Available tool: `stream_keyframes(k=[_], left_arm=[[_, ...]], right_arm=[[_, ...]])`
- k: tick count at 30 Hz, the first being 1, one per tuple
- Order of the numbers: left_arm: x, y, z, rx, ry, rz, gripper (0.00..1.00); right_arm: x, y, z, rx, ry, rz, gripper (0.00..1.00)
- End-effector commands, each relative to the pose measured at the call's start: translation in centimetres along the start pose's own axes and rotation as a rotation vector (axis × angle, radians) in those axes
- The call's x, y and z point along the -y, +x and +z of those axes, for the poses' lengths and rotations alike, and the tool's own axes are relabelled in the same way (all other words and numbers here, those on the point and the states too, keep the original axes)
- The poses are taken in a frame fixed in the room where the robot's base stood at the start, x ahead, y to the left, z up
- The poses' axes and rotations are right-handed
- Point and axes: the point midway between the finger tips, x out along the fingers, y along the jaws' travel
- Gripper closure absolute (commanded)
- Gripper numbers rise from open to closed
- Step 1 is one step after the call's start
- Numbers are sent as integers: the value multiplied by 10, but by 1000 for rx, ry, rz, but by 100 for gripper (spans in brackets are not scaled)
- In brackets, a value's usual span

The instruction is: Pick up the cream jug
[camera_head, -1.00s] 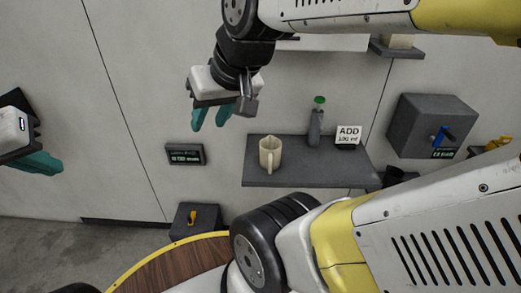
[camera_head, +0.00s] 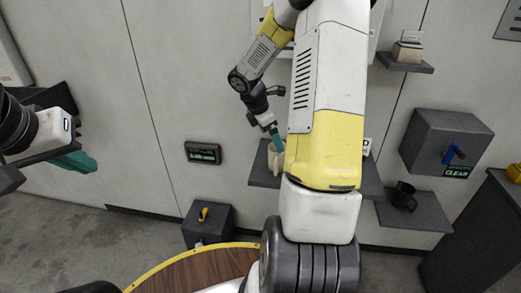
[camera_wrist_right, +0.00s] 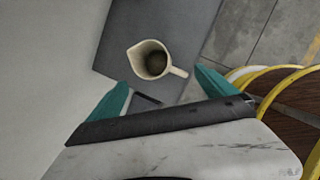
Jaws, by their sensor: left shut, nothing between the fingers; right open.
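The cream jug (camera_wrist_right: 148,58) stands upright on a grey shelf (camera_wrist_right: 120,30), its mouth towards the right wrist camera, spout to the left and handle to the right. In the head view only a small part of the jug (camera_head: 274,162) shows beside my arm. My right gripper (camera_wrist_right: 162,83) is open, its teal fingers apart, with the jug just beyond the fingertips and the handle near the right finger. In the head view my right gripper (camera_head: 277,141) is at the jug's top; whether they touch is unclear. My left gripper (camera_head: 82,162) is shut and empty, far left.
My right arm hides most of the jug's shelf. A dark mug (camera_head: 404,196) stands on a lower shelf to the right. A grey box with a blue lever (camera_head: 449,154) is on the wall above it. A small box with a yellow handle (camera_head: 203,214) sits lower left.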

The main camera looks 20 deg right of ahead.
Motion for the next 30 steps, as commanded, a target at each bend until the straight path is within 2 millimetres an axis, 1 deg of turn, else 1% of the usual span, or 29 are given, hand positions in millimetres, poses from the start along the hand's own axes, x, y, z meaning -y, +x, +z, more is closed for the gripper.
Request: stream_keyframes(k=[1, 3, 6, 17, 21, 24, 27, 30], left_arm=[[0, 0, 0, 0, 0, 0, 100], [0, 0, 0, 0, 0, 0, 100], [0, 0, 0, 0, 0, 0, 100], [0, 0, 0, 0, 0, 0, 100], [0, 0, 0, 0, 0, 0, 100], [0, 0, 0, 0, 0, 0, 100], [0, 0, 0, 0, 0, 0, 100], [0, 0, 0, 0, 0, 0, 100]], right_arm=[[-4, 18, -1, 0, -58, -13, 4], [-10, 34, 0, 3, -124, -17, 4], [-13, 48, -1, 5, -181, -21, 4], [-14, 89, 2, 6, -200, -23, 4], [-15, 111, 6, 5, -198, -24, 4], [-15, 122, 6, 5, -199, -22, 4], [-15, 128, 6, 6, -198, -20, 4], [-16, 128, 6, 7, -198, -20, 4]])
